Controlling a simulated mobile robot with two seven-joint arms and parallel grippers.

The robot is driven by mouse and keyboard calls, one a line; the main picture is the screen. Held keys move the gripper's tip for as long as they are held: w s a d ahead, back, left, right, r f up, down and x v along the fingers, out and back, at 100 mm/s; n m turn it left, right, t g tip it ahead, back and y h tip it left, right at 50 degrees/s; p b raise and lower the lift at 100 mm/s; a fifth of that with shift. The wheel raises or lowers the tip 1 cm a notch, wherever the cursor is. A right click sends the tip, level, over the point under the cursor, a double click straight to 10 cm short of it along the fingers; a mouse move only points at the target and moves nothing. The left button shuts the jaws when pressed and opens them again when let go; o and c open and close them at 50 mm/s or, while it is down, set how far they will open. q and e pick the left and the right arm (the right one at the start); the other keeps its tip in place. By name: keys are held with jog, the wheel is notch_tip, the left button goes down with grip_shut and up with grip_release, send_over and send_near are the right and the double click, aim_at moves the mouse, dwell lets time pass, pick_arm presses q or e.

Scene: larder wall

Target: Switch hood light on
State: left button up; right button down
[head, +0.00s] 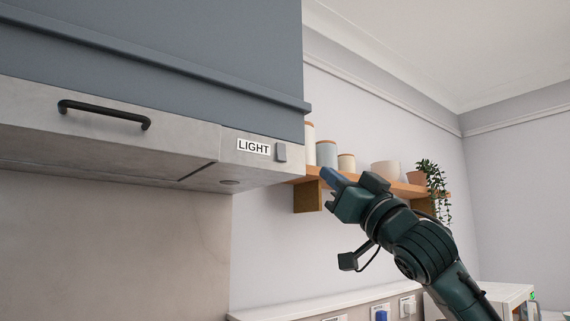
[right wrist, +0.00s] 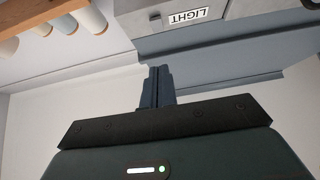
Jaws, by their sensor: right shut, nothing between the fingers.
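The hood (head: 200,148) is a grey metal band under a blue-grey cabinet. Its small grey rocker switch (head: 281,152) sits at the right end of its front, just right of the LIGHT label (head: 254,147). My left gripper is not in view.
A wooden shelf (head: 305,180) with several canisters (head: 327,153) and a trailing plant (head: 433,180) is on the wall behind my right gripper. A black handle (head: 104,113) sticks out of the hood's front at the left. Wall sockets (head: 380,313) are low down.

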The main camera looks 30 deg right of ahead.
aim_at(283, 153)
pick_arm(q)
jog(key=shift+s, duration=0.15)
pick_arm(e)
jog(key=shift+s, duration=0.1)
jog(key=p+x, duration=0.2)
jog(key=x, duration=0.2)
jog(key=w+f+p+x, duration=0.1)
jog(key=p+x, duration=0.1)
jog(key=x, duration=0.2)
jog(key=w+f+p+x, duration=0.1)
jog(key=p+x, duration=0.1)
jog(key=x, duration=0.3)
jog(key=shift+s+a+f+p, duration=0.1)
jog(key=shift+a+f+p, duration=0.05)
jog(key=shift+f+p, duration=0.15)
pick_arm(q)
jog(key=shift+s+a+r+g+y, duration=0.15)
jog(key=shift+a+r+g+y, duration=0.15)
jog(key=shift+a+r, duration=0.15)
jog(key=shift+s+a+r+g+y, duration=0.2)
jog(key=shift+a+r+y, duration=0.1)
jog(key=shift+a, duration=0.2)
